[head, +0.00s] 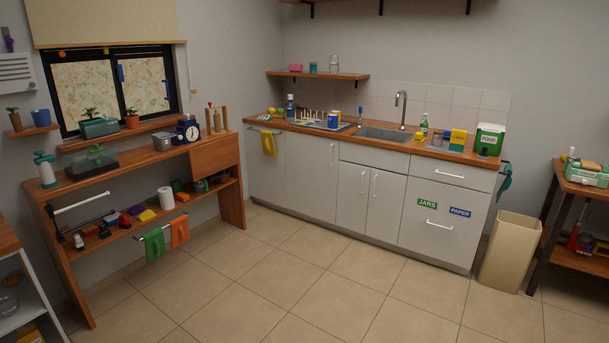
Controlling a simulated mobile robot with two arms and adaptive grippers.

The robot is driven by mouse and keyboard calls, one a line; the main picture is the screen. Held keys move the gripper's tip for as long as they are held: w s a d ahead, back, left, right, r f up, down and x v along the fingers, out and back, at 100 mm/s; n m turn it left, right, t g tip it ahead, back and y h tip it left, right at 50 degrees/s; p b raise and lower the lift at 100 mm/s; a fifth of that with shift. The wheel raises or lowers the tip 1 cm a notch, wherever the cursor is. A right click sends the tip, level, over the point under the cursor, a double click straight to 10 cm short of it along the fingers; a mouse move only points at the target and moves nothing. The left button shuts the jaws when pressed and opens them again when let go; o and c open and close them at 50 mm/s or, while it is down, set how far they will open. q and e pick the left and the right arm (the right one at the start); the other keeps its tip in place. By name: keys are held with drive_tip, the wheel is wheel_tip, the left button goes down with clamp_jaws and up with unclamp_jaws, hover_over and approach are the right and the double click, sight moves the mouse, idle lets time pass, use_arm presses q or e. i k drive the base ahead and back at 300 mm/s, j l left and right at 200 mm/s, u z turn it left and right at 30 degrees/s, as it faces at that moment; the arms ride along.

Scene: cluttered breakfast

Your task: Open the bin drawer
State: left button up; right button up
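The large white drawer front (442,238) at the right end of the kitchen counter is shut, flush with the cabinet. It carries a green label reading JARS (427,203) and a blue label reading PAPER (460,212). Its pale horizontal handle (425,228) sits just below the labels. What is inside the drawer is hidden. Neither of my grippers is in view.
A beige open bin (510,252) stands on the floor right of the drawer. A smaller shut drawer (453,176) is above it. The tiled floor (340,290) in front is clear. A wooden shelf unit (231,186) stands left and another rack (546,196) right.

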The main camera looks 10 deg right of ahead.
sight(443, 221)
drive_tip(key=i+l+z, duration=0.3)
drive_tip(key=i+z, duration=0.2)
drive_tip(key=i, duration=0.2)
drive_tip(key=i+z, duration=0.45)
drive_tip(key=i, duration=0.25)
drive_tip(key=i+j+z, duration=0.25)
drive_tip(key=i+z, duration=0.25)
drive_tip(key=i, duration=0.2)
